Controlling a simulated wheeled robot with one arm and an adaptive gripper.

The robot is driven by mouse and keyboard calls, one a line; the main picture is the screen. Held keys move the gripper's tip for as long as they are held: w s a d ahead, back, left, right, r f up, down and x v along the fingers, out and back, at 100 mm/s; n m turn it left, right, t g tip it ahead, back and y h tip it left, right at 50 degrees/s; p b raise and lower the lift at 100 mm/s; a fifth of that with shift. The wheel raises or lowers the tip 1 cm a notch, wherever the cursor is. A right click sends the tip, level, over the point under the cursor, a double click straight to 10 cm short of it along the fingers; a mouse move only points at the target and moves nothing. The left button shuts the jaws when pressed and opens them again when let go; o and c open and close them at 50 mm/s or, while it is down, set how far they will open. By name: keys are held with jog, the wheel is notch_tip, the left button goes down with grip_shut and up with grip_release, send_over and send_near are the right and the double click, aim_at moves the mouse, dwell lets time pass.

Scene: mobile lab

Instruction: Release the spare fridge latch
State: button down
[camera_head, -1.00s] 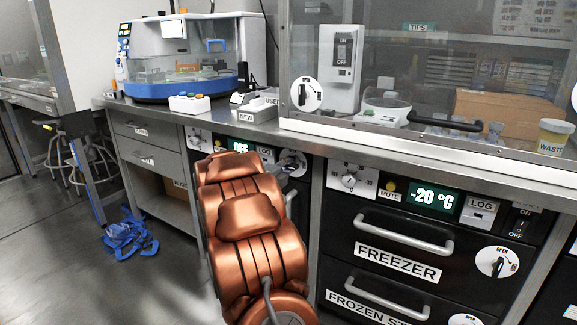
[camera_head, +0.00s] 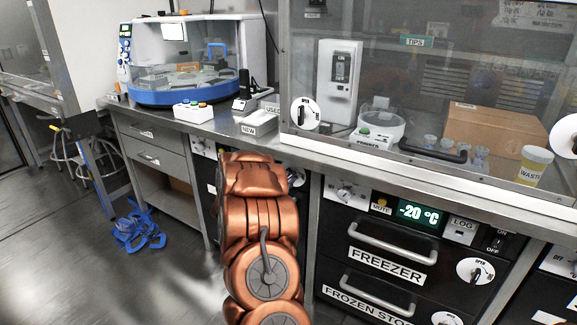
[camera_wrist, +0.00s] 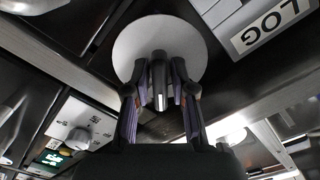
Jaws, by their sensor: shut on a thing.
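In the wrist view, a black latch handle (camera_wrist: 158,72) stands out from a round white plate (camera_wrist: 150,36) on a dark front. The two fingers of my gripper (camera_wrist: 159,98) are on either side of the handle and shut on it. In the head view, part of the white latch plate (camera_head: 297,176) shows just right of my copper arm, on the dark unit left of the freezer. My arm hides my gripper and most of that unit, including any name on it.
The freezer drawer (camera_head: 392,243) with its bar handle stands right of my arm. A steel counter (camera_head: 218,127) runs above. Grey drawers (camera_head: 150,143) stand to the left. Blue crumpled things (camera_head: 138,232) lie on the floor, with open floor around them.

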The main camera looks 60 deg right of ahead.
jog(key=n+p, duration=0.1)
jog(key=p, duration=0.1)
jog(key=n+p, duration=0.2)
jog(key=p, duration=0.1)
jog(key=n+p, duration=0.2)
jog(key=shift+r, duration=0.3)
jog(key=n+p, duration=0.1)
jog(key=p, duration=0.1)
jog(key=n+p, duration=0.2)
jog(key=shift+f, duration=0.25)
jog(key=shift+f+n, duration=0.1)
jog(key=shift+n, duration=0.2)
jog(key=c, duration=1.2)
grip_release()
jog(key=shift+o, duration=0.2)
jog(key=shift+a, duration=0.15)
jog(key=a, duration=1.1)
jog(key=shift+s+a, duration=0.25)
jog(key=shift+a, duration=0.15)
